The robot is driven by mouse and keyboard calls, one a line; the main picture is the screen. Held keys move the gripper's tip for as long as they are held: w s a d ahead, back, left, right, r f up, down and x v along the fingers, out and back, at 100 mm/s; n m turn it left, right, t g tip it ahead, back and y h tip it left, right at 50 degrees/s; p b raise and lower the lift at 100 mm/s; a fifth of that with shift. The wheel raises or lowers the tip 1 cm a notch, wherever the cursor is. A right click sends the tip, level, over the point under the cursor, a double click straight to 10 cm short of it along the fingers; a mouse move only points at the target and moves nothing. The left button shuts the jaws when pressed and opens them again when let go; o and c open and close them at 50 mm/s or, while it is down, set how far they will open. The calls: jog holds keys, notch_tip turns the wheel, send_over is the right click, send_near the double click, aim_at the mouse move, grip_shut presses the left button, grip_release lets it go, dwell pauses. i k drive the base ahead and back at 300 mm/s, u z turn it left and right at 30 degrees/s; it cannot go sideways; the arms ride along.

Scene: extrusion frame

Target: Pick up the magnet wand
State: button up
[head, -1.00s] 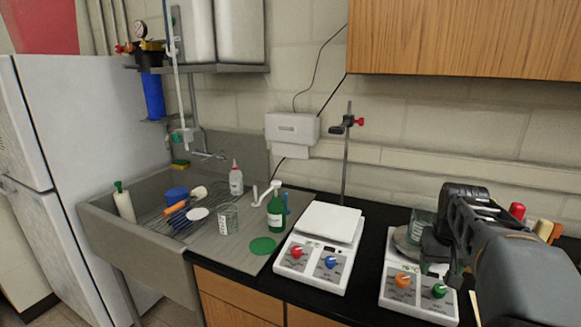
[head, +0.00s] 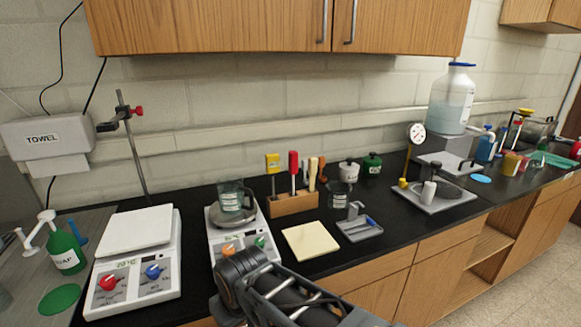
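A wooden block (head: 293,206) on the black counter holds several upright tools. One has a yellow block-shaped top (head: 272,163), one a red handle (head: 293,162), one a pale cream handle (head: 312,174), and a brown one stands at the right. I cannot tell for sure which of these is the magnet wand. My gripper (head: 240,280) is low in the middle of the head view, in front of the right hotplate and apart from the block. Its fingertips are hidden, so its opening does not show.
A beaker (head: 232,196) stands on the right hotplate (head: 213,243), left of the block. A cream pad (head: 310,241) and a grey tray (head: 360,229) lie in front and right. Jars, a glass beaker and a wall cabinet (head: 230,25) are nearby.

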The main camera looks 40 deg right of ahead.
aim_at(293, 155)
jog(key=z, duration=1.1)
